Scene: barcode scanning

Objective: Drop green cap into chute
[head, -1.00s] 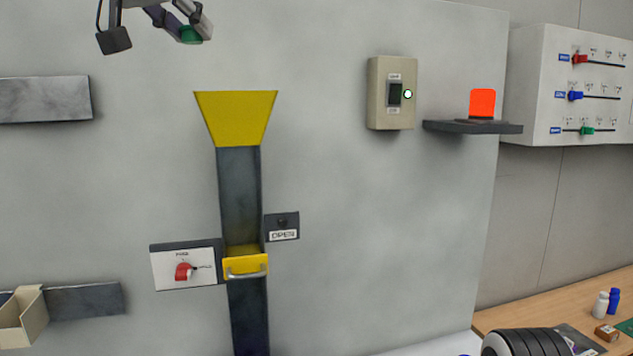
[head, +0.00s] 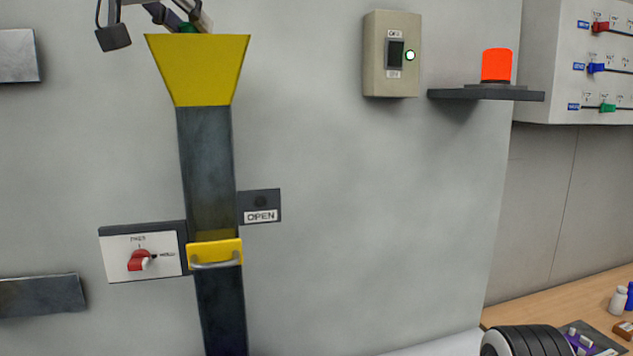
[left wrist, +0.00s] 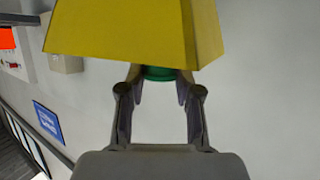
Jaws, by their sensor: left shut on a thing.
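The chute has a yellow funnel (head: 198,72) on a dark vertical duct (head: 205,150) on the wall. My left gripper (head: 186,25) is at the funnel's upper rim and shut on the green cap (head: 187,29). The funnel's front rim partly hides the cap in the head view. In the left wrist view the cap (left wrist: 159,73) sits between the fingertips of my left gripper (left wrist: 160,76), right at the yellow funnel's edge (left wrist: 130,35), which partly covers it. I cannot tell whether cap and funnel touch.
Lower on the duct are a yellow drawer (head: 215,253), an OPEN button plate (head: 260,205) and a red knob panel (head: 140,260). A switch box (head: 390,55) and an orange lamp (head: 496,66) on a shelf (head: 485,94) stand to the right. The wall between is clear.

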